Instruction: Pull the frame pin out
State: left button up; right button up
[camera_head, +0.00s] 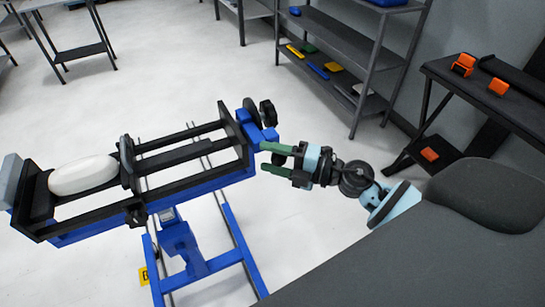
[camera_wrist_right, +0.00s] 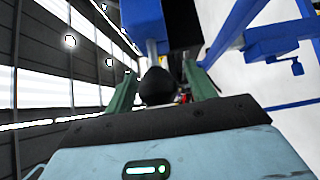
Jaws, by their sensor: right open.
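The blue and black frame (camera_head: 200,178) stands left of centre in the head view, with a white rounded roll (camera_head: 84,175) lying in its left part. My right gripper (camera_head: 265,157) is open, its green fingers pointing left at the frame's right end. In the right wrist view, a black rounded knob (camera_wrist_right: 157,88) sits between the open fingers (camera_wrist_right: 158,76). A grey shaft (camera_wrist_right: 152,50) runs from it toward a blue block (camera_wrist_right: 143,18); this looks like the frame pin. Contact with the fingers cannot be told. My left gripper is not in view.
A black hand knob (camera_head: 267,113) sits on the frame's right end, just above my right gripper. A grey shelf rack (camera_head: 335,45) stands behind. A dark table (camera_head: 490,85) with orange items is at right. The floor between is clear.

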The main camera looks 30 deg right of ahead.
aim_at(284, 162)
jog(key=shift+s+d, duration=0.25)
jog(key=shift+s, duration=0.05)
jog(key=b+v, duration=0.1)
jog(key=v, duration=0.5)
jog(key=shift+f, duration=0.1)
jog(key=shift+s+d+b, duration=0.3)
jog(key=shift+s+d, duration=0.05)
jog(key=shift+s, duration=0.05)
